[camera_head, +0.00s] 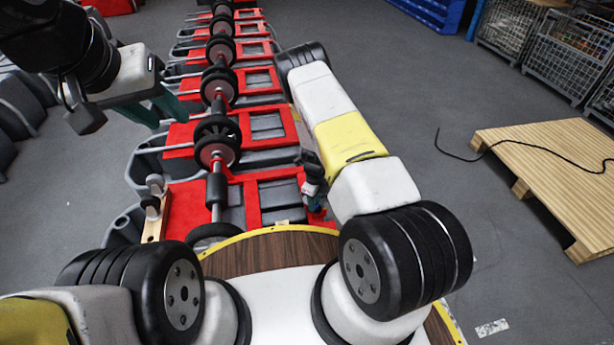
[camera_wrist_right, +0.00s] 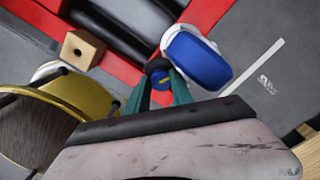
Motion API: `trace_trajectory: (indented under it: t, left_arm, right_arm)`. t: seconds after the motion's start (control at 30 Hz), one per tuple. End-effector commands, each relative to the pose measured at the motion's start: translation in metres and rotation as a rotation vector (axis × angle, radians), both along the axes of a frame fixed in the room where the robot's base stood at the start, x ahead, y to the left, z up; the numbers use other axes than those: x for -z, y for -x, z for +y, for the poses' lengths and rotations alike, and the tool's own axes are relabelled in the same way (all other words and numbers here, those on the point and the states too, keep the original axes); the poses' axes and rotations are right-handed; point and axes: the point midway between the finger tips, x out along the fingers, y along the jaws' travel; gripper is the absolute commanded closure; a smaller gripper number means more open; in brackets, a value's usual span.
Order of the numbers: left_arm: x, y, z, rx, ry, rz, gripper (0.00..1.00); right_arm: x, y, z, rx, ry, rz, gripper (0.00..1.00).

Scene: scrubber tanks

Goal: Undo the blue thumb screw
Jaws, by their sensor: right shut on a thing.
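In the right wrist view, my right gripper (camera_wrist_right: 160,72) has its teal fingers closed around a small blue part, which I take to be the blue thumb screw (camera_wrist_right: 162,97). A yellow mark shows on it, and a dark piece sits at the fingertips. A larger blue cap with a white rim (camera_wrist_right: 200,60) is just to the right of the fingertips. In the head view, my right gripper (camera_head: 314,192) is low at the right side of the nearest red frame, and the screw is too small to make out. My left gripper (camera_head: 166,119) is raised at the upper left, its teal fingers apart and empty.
Red-framed scrubber tanks with black wheels (camera_head: 216,143) run in a row to the back. A wooden block with a hole (camera_wrist_right: 82,49) and a yellow-rimmed round part (camera_wrist_right: 72,97) are near the right gripper. A pallet (camera_head: 550,165) with a cable lies right; floor between is clear.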

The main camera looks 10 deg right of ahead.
Motion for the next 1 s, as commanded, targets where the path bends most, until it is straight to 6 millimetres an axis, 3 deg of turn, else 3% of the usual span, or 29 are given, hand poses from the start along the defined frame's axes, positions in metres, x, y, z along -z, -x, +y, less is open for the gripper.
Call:
trace_trajectory:
  t: [0.37, 0.4, 0.5, 0.83, 1.0]
  left_arm:
    - [0.0, 0.0, 0.0, 0.0, 0.0, 0.0, 0.64]
    - [0.0, 0.0, 0.0, 0.0, 0.0, 0.0, 0.64]
    - [0.0, 0.0, 0.0, 0.0, 0.0, 0.0, 0.64]
    - [0.0, 0.0, 0.0, 0.0, 0.0, 0.0, 0.64]
    - [0.0, 0.0, 0.0, 0.0, 0.0, 0.0, 0.64]
  right_arm:
    - [0.0015, 0.0014, -0.0002, -0.003, 0.001, 0.002, 1.0]
    - [0.0016, 0.0014, -0.0002, -0.003, 0.0, 0.003, 0.67]
    - [0.0013, 0.001, -0.0002, -0.003, 0.0, 0.001, 0.5]
    - [0.0002, -0.0005, -0.0002, 0.007, 0.001, -0.002, 0.5]
    - [0.0001, -0.0006, -0.0006, 0.128, 0.001, -0.002, 0.5]
